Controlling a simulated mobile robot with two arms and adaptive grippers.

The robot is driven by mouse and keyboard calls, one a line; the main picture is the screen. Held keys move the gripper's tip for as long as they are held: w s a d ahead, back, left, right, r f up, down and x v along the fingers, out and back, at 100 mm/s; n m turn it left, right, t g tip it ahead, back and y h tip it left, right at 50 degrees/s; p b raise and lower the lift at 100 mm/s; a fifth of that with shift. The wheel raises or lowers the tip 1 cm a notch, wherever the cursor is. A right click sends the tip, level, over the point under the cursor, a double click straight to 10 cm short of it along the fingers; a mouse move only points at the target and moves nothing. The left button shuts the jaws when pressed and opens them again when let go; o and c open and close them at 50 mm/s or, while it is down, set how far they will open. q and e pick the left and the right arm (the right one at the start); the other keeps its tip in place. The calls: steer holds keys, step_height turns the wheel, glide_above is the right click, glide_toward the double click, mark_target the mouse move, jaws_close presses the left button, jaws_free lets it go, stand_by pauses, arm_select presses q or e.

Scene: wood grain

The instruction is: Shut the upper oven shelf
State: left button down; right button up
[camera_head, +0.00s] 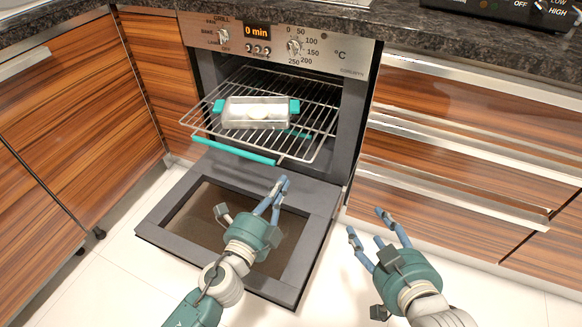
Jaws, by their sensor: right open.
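The upper oven shelf (312,136) is a wire rack pulled partway out of the oven, with a teal handle bar (234,151) along its front edge. A clear dish with teal handles (256,112) sits on it, holding pale items. The oven door (163,228) is folded down flat below. My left gripper (252,202) is over the open door, in front of and below the shelf, apart from the handle bar; its fingers partly overlap in view, and nothing shows between them. My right gripper (367,223) is open and empty, right of the door over the floor.
The oven control panel (272,46) shows "0 min" above the opening. Wooden drawers with metal handles (457,196) stand at the right and wooden cabinets (60,130) at the left. A dark countertop (440,40) runs along the top. White floor lies around the door.

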arm_select(q)
steer(key=x, duration=0.6)
steer(key=shift+w, duration=0.25)
